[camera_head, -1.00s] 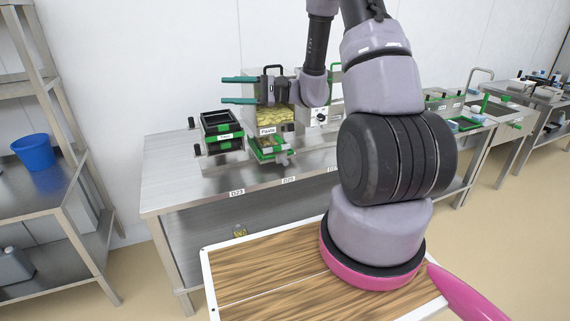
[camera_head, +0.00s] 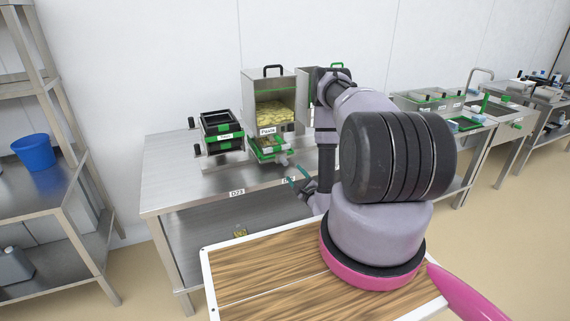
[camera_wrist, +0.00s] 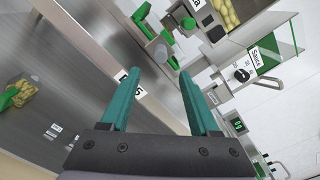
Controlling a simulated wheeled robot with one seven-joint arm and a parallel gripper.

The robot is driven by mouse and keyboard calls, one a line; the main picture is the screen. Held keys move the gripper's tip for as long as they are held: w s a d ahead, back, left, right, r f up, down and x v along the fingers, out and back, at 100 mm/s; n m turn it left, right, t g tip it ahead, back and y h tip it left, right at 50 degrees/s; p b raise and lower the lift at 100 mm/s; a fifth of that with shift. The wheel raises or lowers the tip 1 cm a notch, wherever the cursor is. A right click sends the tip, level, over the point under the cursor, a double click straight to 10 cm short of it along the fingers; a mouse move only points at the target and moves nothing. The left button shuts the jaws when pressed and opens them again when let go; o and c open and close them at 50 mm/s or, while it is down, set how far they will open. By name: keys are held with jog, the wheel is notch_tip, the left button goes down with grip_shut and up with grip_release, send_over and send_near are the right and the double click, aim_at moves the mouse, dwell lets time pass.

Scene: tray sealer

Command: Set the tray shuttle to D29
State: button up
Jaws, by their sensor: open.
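The tray shuttle (camera_head: 270,148), with green edges and a food tray on it, stands under the pasta dispenser (camera_head: 268,84). Its grey knob (camera_head: 283,160) points toward the table's front edge. In the wrist view the shuttle's green parts (camera_wrist: 143,14) and grey knob (camera_wrist: 160,50) lie just beyond my fingertips. My gripper (camera_wrist: 158,76), with teal fingers, is open and empty, apart from the knob, low at the table's front edge. Label D23 (camera_head: 237,192) is readable on that edge. Another label (camera_wrist: 133,84), ending in 5, is partly covered by a finger. I cannot see a D29 label.
My arm hides the table's middle front edge. The left end of the steel table (camera_head: 175,180) is clear.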

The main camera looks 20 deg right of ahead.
aim_at(286, 164)
jog(key=w, duration=1)
jog(key=shift+w+a, duration=0.15)
jog(key=shift+a, duration=0.1)
grip_shut()
dwell(0.9)
